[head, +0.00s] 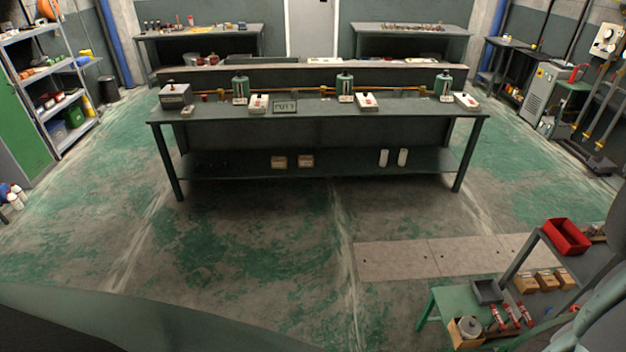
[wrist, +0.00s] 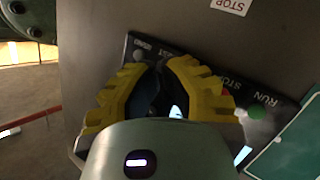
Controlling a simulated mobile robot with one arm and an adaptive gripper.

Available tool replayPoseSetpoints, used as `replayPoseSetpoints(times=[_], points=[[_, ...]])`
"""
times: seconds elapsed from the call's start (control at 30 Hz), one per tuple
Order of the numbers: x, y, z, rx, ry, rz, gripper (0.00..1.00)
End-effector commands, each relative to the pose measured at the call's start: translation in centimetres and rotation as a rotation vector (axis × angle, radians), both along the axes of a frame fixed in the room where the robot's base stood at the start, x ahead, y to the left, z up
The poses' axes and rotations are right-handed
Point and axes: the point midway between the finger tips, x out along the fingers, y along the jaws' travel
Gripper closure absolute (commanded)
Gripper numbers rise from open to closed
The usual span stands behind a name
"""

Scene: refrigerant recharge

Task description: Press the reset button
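A round grey part (wrist: 224,83) sits close to the right finger. My gripper (wrist: 157,72), with yellow ridged fingers, is in front of the panel with its fingertips drawn together and nothing seen held. It covers the panel's middle and lower left. I cannot make out a button marked reset, nor whether the fingertips touch the panel.
A white STOP label (wrist: 230,4) is above the panel, and a green plate (wrist: 291,143) lies at its lower right. In the head view, a long workbench (head: 320,107) stands ahead, a green cart (head: 455,297) is at lower right, and open floor lies between.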

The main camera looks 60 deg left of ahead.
Motion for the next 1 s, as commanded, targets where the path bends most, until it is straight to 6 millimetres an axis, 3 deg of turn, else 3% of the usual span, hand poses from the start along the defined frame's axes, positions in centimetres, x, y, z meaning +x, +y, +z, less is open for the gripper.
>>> replayPoseSetpoints(times=[0.47,1.0], points=[[-0.4,0.3,0.0,-0.002,0.001,0.002,1.0],[-4.4,2.7,0.0,-0.001,0.002,0.0,1.0]])
